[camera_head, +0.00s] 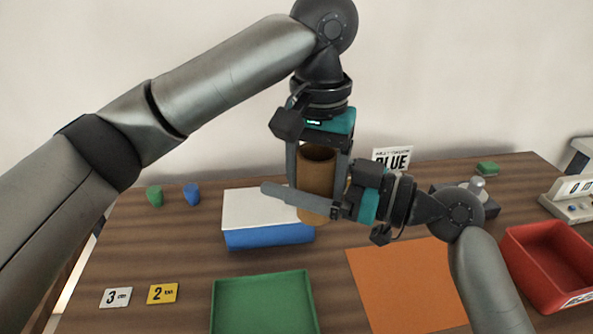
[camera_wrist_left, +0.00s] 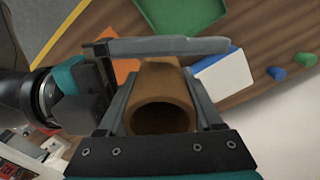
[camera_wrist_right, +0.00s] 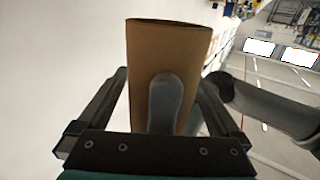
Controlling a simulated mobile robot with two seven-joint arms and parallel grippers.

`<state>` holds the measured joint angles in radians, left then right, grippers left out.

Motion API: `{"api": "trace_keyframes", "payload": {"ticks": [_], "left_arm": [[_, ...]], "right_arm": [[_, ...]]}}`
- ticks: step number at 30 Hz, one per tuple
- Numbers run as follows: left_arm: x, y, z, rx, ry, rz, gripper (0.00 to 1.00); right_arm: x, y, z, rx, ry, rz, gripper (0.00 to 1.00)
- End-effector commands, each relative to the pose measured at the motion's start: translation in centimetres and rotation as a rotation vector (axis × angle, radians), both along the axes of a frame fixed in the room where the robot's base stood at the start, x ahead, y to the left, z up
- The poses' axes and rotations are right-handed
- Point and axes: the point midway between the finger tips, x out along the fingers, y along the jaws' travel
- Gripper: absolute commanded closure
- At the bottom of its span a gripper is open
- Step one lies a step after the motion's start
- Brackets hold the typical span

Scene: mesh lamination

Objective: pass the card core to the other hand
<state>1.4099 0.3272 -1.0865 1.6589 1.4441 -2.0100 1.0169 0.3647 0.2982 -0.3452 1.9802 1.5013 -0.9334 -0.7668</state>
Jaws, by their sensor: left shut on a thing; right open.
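The card core (camera_head: 317,176) is a brown hollow tube held upright above the table. My left gripper (camera_head: 318,190) comes down from above and is shut on it, one finger on each side. In the left wrist view the core's open end (camera_wrist_left: 162,115) sits between the fingers. My right gripper (camera_head: 300,200) comes in from the right, open, its fingers on either side of the lower core. In the right wrist view the core (camera_wrist_right: 168,60) stands between the right fingers, with a left finger in front of it. Whether the right fingers touch it is hidden.
Below are a white-topped blue box (camera_head: 268,236), a green tray (camera_head: 262,278) and an orange sheet (camera_head: 405,285). A red bin (camera_head: 545,262) stands at the right. Cards marked 3 (camera_head: 116,298) and 2 (camera_head: 162,293) lie at the left. A "BLUE" sign (camera_head: 393,158) stands behind.

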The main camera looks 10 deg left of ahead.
Motion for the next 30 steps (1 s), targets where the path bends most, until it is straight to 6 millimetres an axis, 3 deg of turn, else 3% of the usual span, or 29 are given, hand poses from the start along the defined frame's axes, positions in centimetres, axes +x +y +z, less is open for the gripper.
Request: {"api": "trace_keyframes", "payload": {"ticks": [3,27,28,30], "left_arm": [[0.00,-0.01,0.02,0.000,0.000,0.000,0.89],[0.00,0.00,0.02,0.000,0.000,0.000,0.89],[0.00,0.00,0.02,0.000,0.000,0.000,0.29],[0.00,0.00,0.01,0.000,0.000,0.000,0.22]], "right_arm": [[0.00,-0.01,0.00,0.000,0.000,0.000,0.00],[-0.01,-0.06,-0.01,-0.001,0.000,0.000,0.89],[-0.01,-0.06,0.01,0.000,0.000,0.000,0.89],[-0.01,-0.06,0.01,0.000,0.000,0.000,0.89]]}}
